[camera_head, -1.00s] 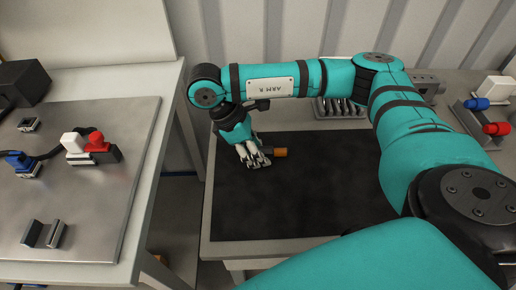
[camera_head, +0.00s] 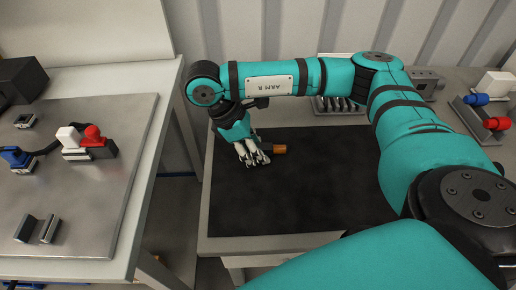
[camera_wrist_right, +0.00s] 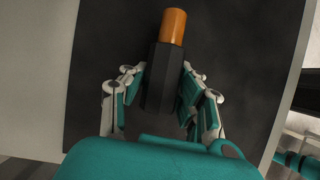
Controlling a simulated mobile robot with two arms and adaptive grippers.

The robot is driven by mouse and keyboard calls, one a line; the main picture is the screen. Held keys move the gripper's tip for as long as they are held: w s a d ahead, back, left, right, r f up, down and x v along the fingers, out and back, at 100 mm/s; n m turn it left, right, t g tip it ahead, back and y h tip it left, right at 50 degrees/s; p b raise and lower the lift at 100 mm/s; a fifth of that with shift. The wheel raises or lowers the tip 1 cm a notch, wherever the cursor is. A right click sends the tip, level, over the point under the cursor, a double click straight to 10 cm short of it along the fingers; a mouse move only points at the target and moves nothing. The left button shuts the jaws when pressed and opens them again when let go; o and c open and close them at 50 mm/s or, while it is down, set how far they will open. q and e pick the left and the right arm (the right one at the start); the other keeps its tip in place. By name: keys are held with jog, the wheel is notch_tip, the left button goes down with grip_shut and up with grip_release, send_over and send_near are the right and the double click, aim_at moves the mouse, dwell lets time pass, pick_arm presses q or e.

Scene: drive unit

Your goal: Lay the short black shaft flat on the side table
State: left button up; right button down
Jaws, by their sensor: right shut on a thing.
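The short black shaft (camera_wrist_right: 163,80) has a faceted dark body and an orange end. In the right wrist view it lies between the two fingers of my right gripper (camera_wrist_right: 163,100), which is shut on it. In the head view the right gripper (camera_head: 257,160) is low over the left part of the black mat on the side table (camera_head: 205,222). The shaft's orange end (camera_head: 279,149) points right there, and most of its dark body is hidden by the fingers. I cannot tell whether the shaft touches the mat. My left gripper is out of view.
The black mat (camera_head: 300,205) is clear around the gripper. A rack of metal parts (camera_head: 338,104) stands behind it, and a fixture with blue and red plugs (camera_head: 488,118) is at right. A workbench (camera_head: 75,215) with connectors stands left, across a gap.

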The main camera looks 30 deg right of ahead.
jog(key=c, duration=0.8)
grip_release()
notch_tip(320, 180, down, 2)
jog(key=shift+f, duration=0.1)
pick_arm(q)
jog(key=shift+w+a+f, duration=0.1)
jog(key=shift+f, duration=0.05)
pick_arm(e)
jog(key=shift+o, duration=0.2)
jog(key=shift+w, duration=0.1)
jog(key=shift+a, duration=0.1)
jog(key=v, duration=0.8)
jog(key=shift+w, duration=0.2)
pick_arm(q)
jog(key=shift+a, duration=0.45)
jog(key=shift+p, duration=0.3)
pick_arm(e)
jog(key=shift+r, duration=0.3)
